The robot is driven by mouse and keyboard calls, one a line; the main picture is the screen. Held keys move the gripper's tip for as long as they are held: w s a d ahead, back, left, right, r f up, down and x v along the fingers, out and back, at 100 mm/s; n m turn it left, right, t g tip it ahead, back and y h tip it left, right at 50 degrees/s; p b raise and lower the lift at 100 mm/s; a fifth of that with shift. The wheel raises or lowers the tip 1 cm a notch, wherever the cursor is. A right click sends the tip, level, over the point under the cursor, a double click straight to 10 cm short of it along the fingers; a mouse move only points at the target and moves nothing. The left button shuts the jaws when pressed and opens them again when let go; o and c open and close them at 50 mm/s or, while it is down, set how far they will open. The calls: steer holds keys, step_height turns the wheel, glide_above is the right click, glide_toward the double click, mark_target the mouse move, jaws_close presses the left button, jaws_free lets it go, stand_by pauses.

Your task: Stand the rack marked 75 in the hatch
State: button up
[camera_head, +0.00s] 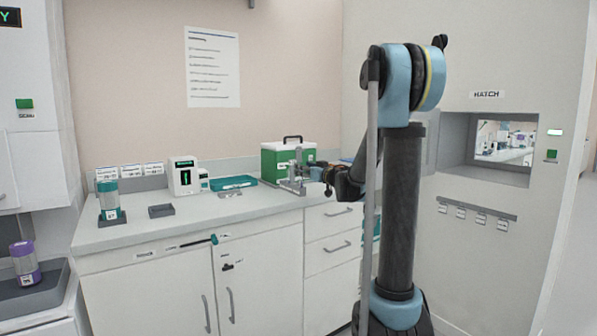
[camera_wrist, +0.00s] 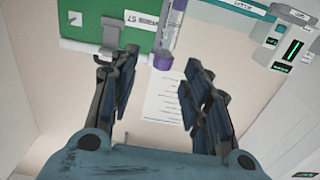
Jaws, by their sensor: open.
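My gripper (camera_head: 312,173) is in front of the green case on the counter. A purple-ended cylinder with a white label (camera_wrist: 165,45) shows just beyond the fingertips, beside the green case (camera_wrist: 95,20). I cannot read a 75 on any rack. A teal-topped rack (camera_head: 109,200) stands at the counter's left, and a purple one (camera_head: 24,262) stands in a grey holder at far left; their marks are too small. The hatch (camera_head: 484,174) is an open recess in the right wall.
The counter (camera_head: 150,232) also holds a white display device (camera_head: 184,177), a teal tray (camera_head: 238,182), a small grey block (camera_head: 161,211) and the green case (camera_head: 270,165). A row of small tags (camera_head: 480,217) hangs below the hatch.

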steer(key=shift+v, duration=1.35)
